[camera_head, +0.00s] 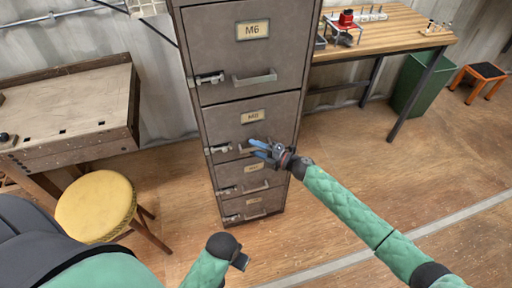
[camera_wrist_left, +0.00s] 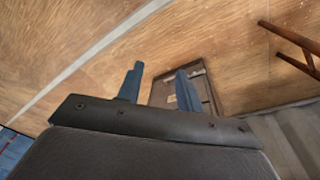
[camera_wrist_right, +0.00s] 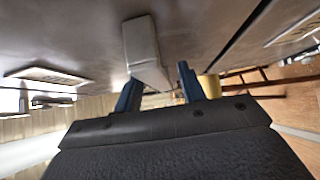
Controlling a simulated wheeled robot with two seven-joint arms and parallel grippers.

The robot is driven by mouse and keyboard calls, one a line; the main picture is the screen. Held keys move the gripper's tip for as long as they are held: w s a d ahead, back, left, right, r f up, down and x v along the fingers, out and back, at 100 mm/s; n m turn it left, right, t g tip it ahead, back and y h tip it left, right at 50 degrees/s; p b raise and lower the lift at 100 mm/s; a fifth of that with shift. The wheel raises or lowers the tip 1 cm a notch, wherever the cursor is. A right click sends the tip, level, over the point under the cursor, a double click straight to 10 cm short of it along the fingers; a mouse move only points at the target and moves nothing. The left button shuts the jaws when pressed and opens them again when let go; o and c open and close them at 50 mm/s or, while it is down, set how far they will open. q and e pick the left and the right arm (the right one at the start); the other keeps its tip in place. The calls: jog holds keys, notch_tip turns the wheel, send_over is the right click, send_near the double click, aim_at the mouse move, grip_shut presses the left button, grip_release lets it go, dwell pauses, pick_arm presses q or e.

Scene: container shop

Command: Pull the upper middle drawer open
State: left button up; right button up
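A grey-brown metal drawer cabinet (camera_head: 200,60) stands upright in the head view, with several labelled drawers stacked in it. The upper middle drawer (camera_head: 228,128), second from the top, looks shut. My right gripper (camera_head: 262,150) is at this drawer's front and partly hides its handle. In the right wrist view the pale bar handle (camera_wrist_right: 145,45) shows just ahead of the open fingers (camera_wrist_right: 160,90), its near end in line with the gap. Whether they touch it I cannot tell. My left gripper (camera_head: 240,262) is low in front of the cabinet, its fingers (camera_wrist_left: 158,88) apart and empty.
A wooden workbench (camera_head: 85,90) and a yellow stool (camera_head: 95,205) stand on the left. A wooden table (camera_head: 400,35) with small items, a green bin (camera_head: 412,85) and an orange stool (camera_head: 480,75) are on the right. The floor before the cabinet is clear.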

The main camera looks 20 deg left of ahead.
pick_arm(q)
jog(key=shift+f, duration=0.15)
pick_arm(e)
jog(key=shift+a, duration=0.1)
grip_shut()
